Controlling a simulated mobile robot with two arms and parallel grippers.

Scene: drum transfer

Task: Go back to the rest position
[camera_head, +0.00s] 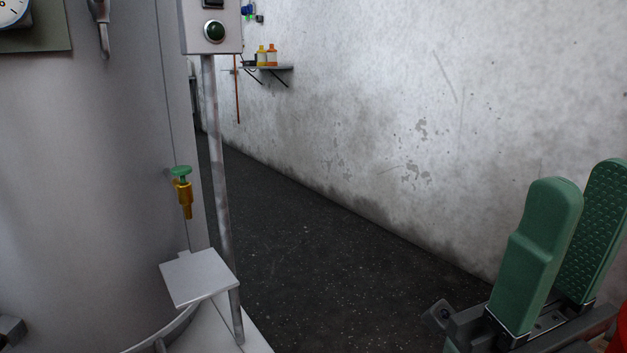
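My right gripper (584,188) is at the lower right, pointing up, with two green padded fingers. The fingers stand apart with nothing between them, and the wall shows behind them. It touches nothing that I can see. My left gripper is not in view. A large pale grey drum or tank (90,190) fills the left side, far from my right gripper. A brass tap with a green knob (184,192) sticks out of its side.
A post (222,210) carries a box with a dark green button (214,31). A small square plate (199,277) sits low by the tank. A wall shelf (262,68) holds bottles (266,56). The dark floor (310,260) between post and wall (420,120) is clear.

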